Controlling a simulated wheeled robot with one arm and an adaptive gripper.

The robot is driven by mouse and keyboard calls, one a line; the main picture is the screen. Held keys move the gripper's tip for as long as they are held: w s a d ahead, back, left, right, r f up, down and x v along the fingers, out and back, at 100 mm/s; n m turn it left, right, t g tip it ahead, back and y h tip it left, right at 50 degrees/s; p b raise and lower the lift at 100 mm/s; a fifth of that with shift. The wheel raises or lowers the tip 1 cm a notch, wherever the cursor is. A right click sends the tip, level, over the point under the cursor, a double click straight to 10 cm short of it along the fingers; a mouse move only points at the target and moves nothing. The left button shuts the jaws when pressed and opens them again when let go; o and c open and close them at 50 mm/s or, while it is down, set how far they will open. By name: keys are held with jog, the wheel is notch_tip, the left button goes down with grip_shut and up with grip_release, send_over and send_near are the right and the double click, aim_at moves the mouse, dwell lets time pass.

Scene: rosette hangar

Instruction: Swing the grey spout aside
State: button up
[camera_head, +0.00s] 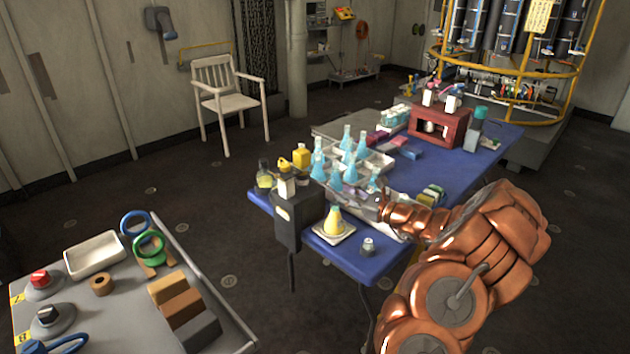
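My copper-coloured arm reaches in from the lower right over the blue table. My gripper (366,204) is at its far end, low over the table's near part, just right of a dark grey box (297,222). The gripper's fingers are small and blend with grey shapes around them, so I cannot tell whether they are open or shut. I cannot pick out the grey spout with certainty; it may be among the grey shapes by the gripper or hidden by it. A flask with yellow liquid (334,222) stands on a small pale plate left of the gripper.
Several blue flasks (348,141) stand in a pale tray behind the gripper. A small grey knob-like object (368,246) sits near the blue table's (345,258) front edge. A red-brown box (440,125) stands farther back. A grey bench (120,300) with knobs and blocks is at lower left.

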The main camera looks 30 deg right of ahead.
aim_at(323, 185)
jog(key=x, duration=0.5)
jog(key=p+x, duration=0.1)
jog(key=x, duration=0.2)
jog(key=shift+s+a, duration=0.15)
jog(key=shift+a, duration=0.2)
grip_shut()
